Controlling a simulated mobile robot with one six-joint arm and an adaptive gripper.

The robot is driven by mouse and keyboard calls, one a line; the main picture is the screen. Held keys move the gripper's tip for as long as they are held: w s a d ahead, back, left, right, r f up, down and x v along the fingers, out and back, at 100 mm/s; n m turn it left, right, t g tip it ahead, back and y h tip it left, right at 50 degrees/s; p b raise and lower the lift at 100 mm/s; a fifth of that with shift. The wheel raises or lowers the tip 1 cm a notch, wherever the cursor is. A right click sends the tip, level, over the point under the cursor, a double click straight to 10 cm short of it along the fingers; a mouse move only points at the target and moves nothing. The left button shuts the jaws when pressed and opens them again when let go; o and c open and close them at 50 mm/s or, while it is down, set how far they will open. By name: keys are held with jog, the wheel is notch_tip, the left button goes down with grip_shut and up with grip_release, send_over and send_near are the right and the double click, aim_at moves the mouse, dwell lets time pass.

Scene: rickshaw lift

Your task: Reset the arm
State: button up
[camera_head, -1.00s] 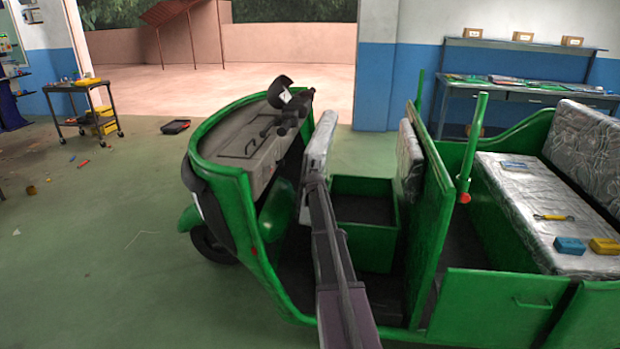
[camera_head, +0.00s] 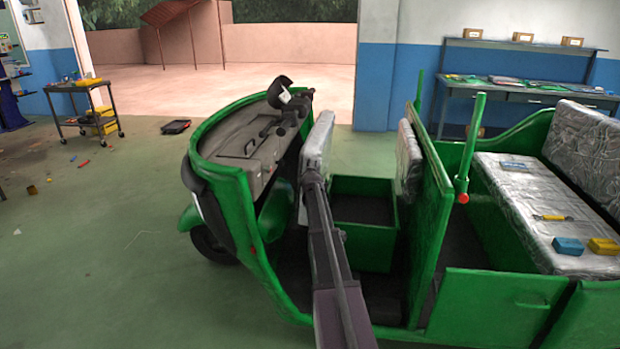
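My arm shows as a long dark bar with a purplish lower part, rising from the bottom centre to the front seat back of the green rickshaw (camera_head: 448,295). Its far end overlaps the silver front seat back (camera_head: 318,142) in the picture. I cannot tell whether it touches the seat. My gripper cannot be made out in this view. The rickshaw's dark handlebar (camera_head: 290,113) is beyond the arm's far end.
A silver-covered rear bench (camera_head: 515,200) carries a blue box (camera_head: 568,246), a yellow box (camera_head: 603,246) and a yellow tool (camera_head: 552,217). A workbench (camera_head: 520,95) stands at the back right, and a cart (camera_head: 85,110) at the back left.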

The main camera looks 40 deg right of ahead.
aim_at(309, 153)
jog(key=shift+r, duration=0.1)
dwell(0.3)
jog(key=shift+r+p, duration=0.15)
jog(key=shift+p, duration=0.15)
notch_tip(309, 153, up, 9)
jog(key=p, duration=0.8)
jog(key=shift+p, duration=0.3)
jog(key=shift+r+p, duration=0.3)
jog(key=shift+p, duration=0.15)
